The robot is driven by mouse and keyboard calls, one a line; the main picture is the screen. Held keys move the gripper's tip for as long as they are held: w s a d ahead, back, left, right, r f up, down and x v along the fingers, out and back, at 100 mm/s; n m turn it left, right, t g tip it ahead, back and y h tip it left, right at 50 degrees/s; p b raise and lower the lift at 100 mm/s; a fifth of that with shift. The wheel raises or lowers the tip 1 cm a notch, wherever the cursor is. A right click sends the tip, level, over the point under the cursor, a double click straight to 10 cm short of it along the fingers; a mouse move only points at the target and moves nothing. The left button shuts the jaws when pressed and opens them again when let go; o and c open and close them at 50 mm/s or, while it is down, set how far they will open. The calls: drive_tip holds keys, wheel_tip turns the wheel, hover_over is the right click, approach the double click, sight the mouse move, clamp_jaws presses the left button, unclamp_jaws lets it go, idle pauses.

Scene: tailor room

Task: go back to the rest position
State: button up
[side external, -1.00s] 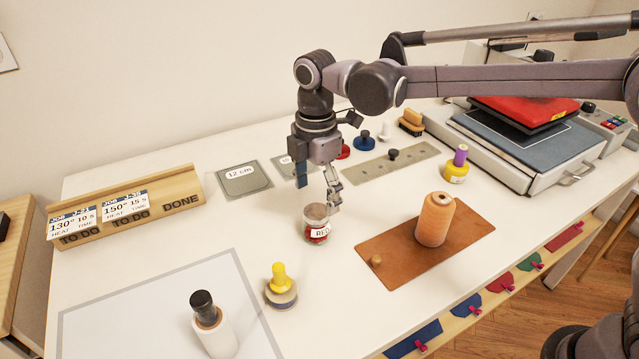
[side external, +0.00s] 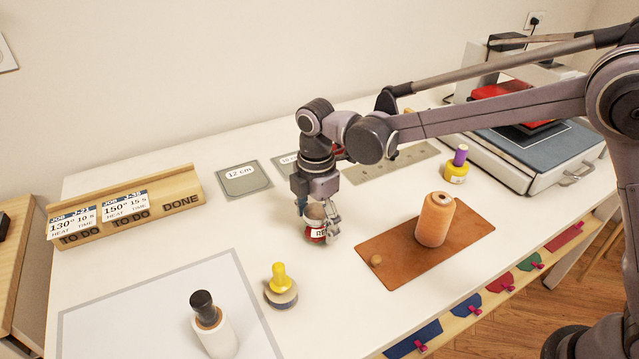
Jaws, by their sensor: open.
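My gripper (side external: 318,222) points down over the small glass jar (side external: 315,237) with a red label, near the middle of the white table (side external: 220,222). Its fingers are open, one on each side of the jar's upper part. I cannot tell whether they touch the jar. The jar stands upright on the table, and my gripper hides part of it.
A brown board (side external: 385,268) with an orange thread cone (side external: 435,220) lies to the right. A yellow-handled stamp (side external: 280,285) stands in front. A wooden job rack (side external: 130,212) is at left, a heat press (side external: 540,150) at back right. A black-topped white roll (side external: 212,330) stands front left.

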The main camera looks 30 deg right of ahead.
drive_tip(key=shift+f, duration=0.7)
wheel_tip(320, 180, up, 5)
drive_tip(key=shift+d+f, duration=0.15)
drive_tip(key=shift+f, duration=0.05)
drive_tip(key=s+d+r, duration=0.1)
drive_tip(key=d+r, duration=0.6)
drive_tip(key=d, duration=0.4)
drive_tip(key=w+a+f+m, duration=0.1)
drive_tip(key=a+f, duration=0.1)
drive_tip(key=a, duration=1)
drive_tip(key=w+a+f+m, duration=0.1)
drive_tip(key=a+f+m, duration=0.1)
drive_tip(key=a, duration=1.1)
drive_tip(key=shift+a+m, duration=0.15)
drive_tip(key=shift+m, duration=0.15)
drive_tip(key=shift+w, duration=0.1)
drive_tip(key=n, duration=0.2)
approach(318, 210)
drive_tip(key=d, duration=0.1)
drive_tip(key=w+d+f, duration=0.1)
drive_tip(key=d+f, duration=0.1)
drive_tip(key=shift+w+d+f, duration=0.1)
drive_tip(key=shift+w+d, duration=0.05)
drive_tip(key=shift+w, duration=0.1)
